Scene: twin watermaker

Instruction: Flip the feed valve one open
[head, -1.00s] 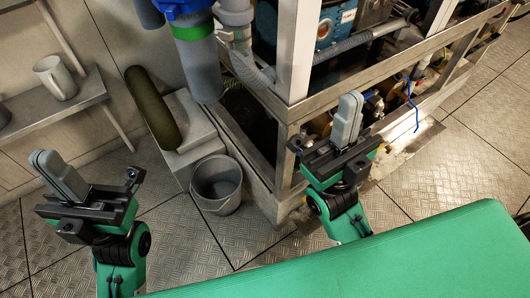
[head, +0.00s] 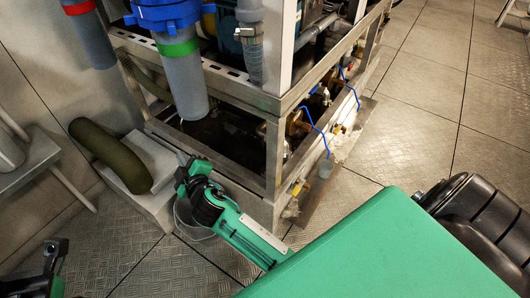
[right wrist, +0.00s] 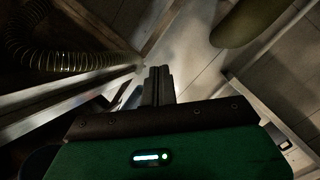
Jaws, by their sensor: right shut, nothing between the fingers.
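Two thin bent blue valve handles show low on the metal frame in the head view: a nearer one (head: 318,131) and a farther one (head: 349,84). I cannot tell which belongs to feed valve one. My right gripper (head: 182,158) is by the lower left side of the frame, well left of both handles, largely hidden by its own wrist. In the right wrist view its fingers (right wrist: 158,84) are shut and empty, and no blue handle shows there. My left gripper (head: 54,258) is partly in view at the lower left; its finger state is unclear.
A blue-topped filter housing (head: 182,75) hangs above my right gripper. An olive cylinder (head: 112,155) lies on a pale block (head: 155,165) at the left. A bucket (head: 190,222) is partly hidden behind my right arm.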

